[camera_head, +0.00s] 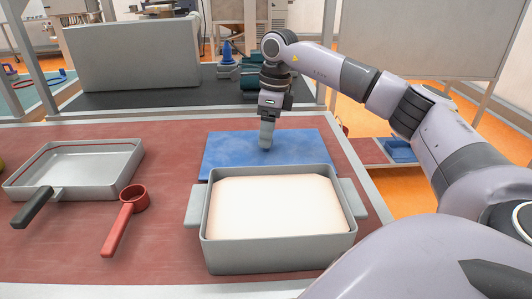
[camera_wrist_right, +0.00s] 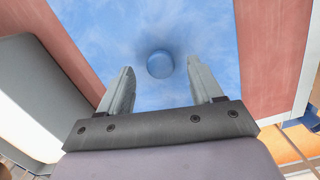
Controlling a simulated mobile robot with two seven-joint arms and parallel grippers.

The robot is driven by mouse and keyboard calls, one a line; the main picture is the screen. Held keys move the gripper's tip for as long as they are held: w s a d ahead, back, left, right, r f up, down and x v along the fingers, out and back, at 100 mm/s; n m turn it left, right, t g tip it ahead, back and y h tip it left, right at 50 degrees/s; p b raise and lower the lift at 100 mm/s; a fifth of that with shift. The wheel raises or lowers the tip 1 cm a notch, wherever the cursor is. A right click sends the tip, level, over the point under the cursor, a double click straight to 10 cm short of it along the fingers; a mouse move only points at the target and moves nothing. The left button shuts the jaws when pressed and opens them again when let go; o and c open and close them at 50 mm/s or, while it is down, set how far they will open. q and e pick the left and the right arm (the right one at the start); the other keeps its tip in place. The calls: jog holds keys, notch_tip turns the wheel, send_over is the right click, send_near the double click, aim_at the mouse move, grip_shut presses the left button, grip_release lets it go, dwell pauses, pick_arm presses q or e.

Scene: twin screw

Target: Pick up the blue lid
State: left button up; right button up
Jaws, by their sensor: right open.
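The blue lid (camera_head: 228,150) lies flat on the red table, behind the grey pot. In the right wrist view the lid (camera_wrist_right: 110,35) fills the middle, with a round blue knob (camera_wrist_right: 160,64) on it. My right gripper (camera_head: 266,143) is over the lid, pointing down. In the right wrist view its two fingers (camera_wrist_right: 163,88) are apart, with the knob seen between and just beyond the fingertips. Nothing is held. In the head view the knob is hidden by the gripper. My left gripper is not in view.
A grey pot (camera_head: 280,254) with two side handles and pale contents stands in front of the lid. A grey pan (camera_head: 132,178) with a dark handle and a red scoop (camera_head: 124,214) are at the left. Bare red table (camera_head: 165,245) lies between scoop and pot.

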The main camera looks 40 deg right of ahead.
jog(key=shift+w+f, duration=0.1)
jog(key=shift+f, duration=0.65)
grip_shut()
jog(key=shift+r, duration=0.15)
